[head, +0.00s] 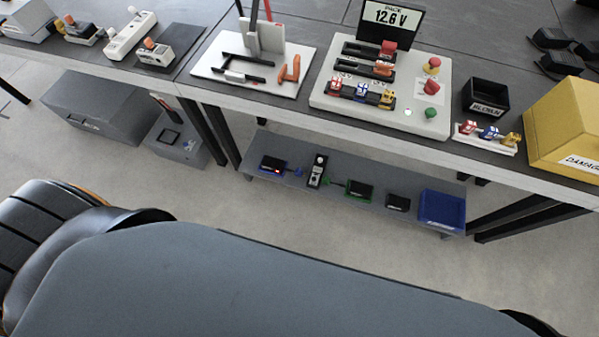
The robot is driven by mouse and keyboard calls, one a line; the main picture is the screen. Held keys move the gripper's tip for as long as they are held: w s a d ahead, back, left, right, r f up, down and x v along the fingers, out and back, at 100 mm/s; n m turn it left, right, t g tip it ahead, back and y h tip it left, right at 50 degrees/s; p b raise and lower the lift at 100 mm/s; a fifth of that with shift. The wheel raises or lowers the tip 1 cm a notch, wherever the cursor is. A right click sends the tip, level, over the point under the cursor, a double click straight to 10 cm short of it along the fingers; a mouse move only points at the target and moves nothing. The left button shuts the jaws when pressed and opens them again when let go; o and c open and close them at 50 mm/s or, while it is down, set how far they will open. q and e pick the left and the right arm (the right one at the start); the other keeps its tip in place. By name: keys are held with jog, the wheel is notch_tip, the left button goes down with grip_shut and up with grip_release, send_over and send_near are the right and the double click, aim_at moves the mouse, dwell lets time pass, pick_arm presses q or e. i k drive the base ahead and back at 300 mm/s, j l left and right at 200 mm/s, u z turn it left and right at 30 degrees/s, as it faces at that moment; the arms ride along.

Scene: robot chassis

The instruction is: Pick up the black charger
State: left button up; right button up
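Several small black devices stand on the low grey shelf below the bench, and I cannot tell for sure which is the black charger. One is a black box with blue edging and a red light (272,165) at the left end. Beside it stands an upright black and grey device (317,170). Further right are a black box with green edging (360,191) and a plain small black box (398,202). Neither of my grippers is in view.
A blue bin (442,210) stands at the shelf's right end. Grey cases (95,105) are on the floor left. Floor before the shelf is clear.

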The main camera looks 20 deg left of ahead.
aim_at(272, 163)
jog(key=u, duration=0.9)
